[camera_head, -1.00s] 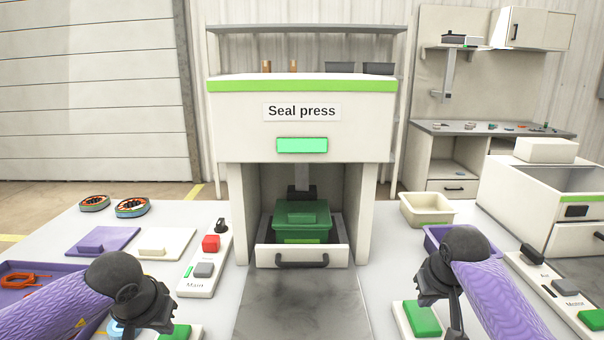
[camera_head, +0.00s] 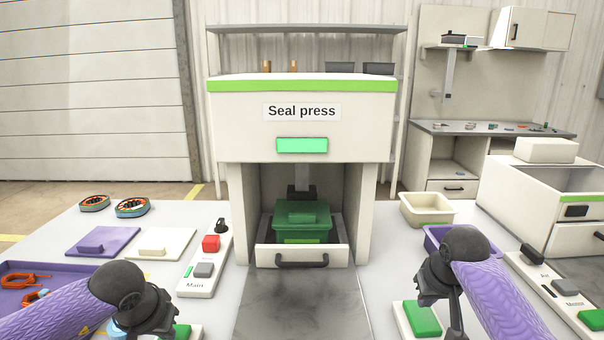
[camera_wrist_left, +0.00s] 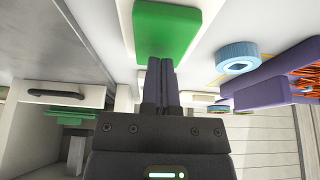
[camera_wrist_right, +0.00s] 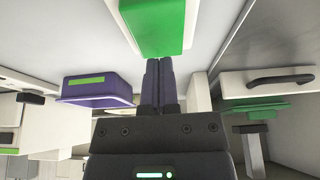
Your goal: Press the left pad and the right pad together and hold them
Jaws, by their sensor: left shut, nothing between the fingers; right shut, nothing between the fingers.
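The left pad is a green block (camera_head: 182,331) on a white base, partly hidden by my left arm at the bottom of the head view. The left wrist view shows it (camera_wrist_left: 170,28) just beyond the fingertips. My left gripper (camera_wrist_left: 160,62) is shut and empty, its tips overlapping the pad's near edge in the picture. The right pad is a green block (camera_head: 422,318) on a white base. It also shows in the right wrist view (camera_wrist_right: 155,25). My right gripper (camera_wrist_right: 158,62) is shut and empty, its tips at the pad's near edge. I cannot tell whether either gripper touches its pad.
The seal press (camera_head: 300,120) stands between the pads, with a green box (camera_head: 302,222) in its drawer (camera_head: 325,257). A panel with a red button (camera_head: 211,243) is left of it. A purple bin (camera_head: 434,232) is partly behind my right arm.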

